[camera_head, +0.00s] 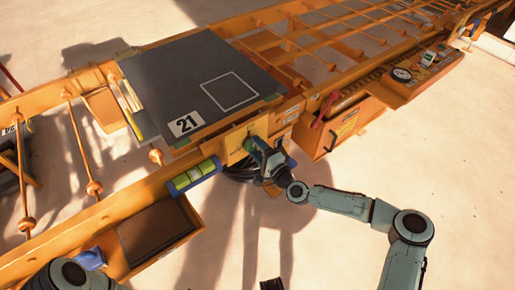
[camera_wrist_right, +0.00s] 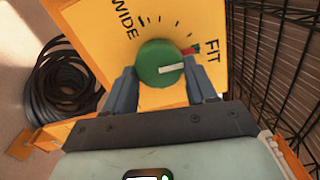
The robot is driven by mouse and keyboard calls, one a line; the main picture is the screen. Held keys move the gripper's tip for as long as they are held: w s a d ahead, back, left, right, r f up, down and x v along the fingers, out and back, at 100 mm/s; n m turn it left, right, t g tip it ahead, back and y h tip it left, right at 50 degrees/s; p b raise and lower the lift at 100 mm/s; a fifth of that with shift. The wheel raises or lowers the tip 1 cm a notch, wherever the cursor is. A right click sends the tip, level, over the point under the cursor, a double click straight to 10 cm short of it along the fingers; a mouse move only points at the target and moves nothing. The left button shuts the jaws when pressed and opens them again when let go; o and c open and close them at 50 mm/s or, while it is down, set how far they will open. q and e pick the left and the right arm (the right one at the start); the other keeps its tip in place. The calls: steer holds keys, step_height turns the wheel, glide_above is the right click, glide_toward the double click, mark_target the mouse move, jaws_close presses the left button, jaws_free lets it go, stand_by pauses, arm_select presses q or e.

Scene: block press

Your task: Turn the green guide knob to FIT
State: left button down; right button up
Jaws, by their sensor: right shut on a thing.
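The green guide knob (camera_wrist_right: 155,60) sits on a yellow dial plate (camera_wrist_right: 95,25) marked WIDE and FIT in the right wrist view. Its white pointer line (camera_wrist_right: 171,68) points right, slightly below the red-and-green mark (camera_wrist_right: 192,50) beside FIT. My right gripper (camera_wrist_right: 161,82) is shut on the knob, with one finger on each side. In the head view my right gripper (camera_head: 257,149) is at the orange frame's front side, and the knob is mostly hidden. A blue part (camera_head: 89,259) by my left arm at bottom left may be my left gripper; its fingers are unclear.
A dark plate (camera_head: 165,80) marked 21 lies on the orange frame. A green level vial (camera_head: 195,175) is left of my right gripper. A red-handled lever (camera_head: 323,108) and a gauge (camera_head: 402,74) are to the right. Coiled black hose (camera_wrist_right: 65,85) hangs nearby.

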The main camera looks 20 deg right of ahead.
steer(key=shift+a, duration=0.1)
stand_by(0.4)
steer(key=o, duration=1)
steer(key=v, duration=0.3)
steer(key=shift+p, duration=0.35)
arm_select(q)
steer(key=shift+h, duration=0.3)
steer(key=s+d+r+p, duration=0.1)
steer(key=s+r, duration=0.1)
steer(key=r, duration=0.1)
steer(key=shift+s+d+p, duration=0.15)
steer(key=shift+d+p, duration=0.25)
arm_select(e)
steer(key=v, duration=1)
steer(key=shift+s, duration=0.25)
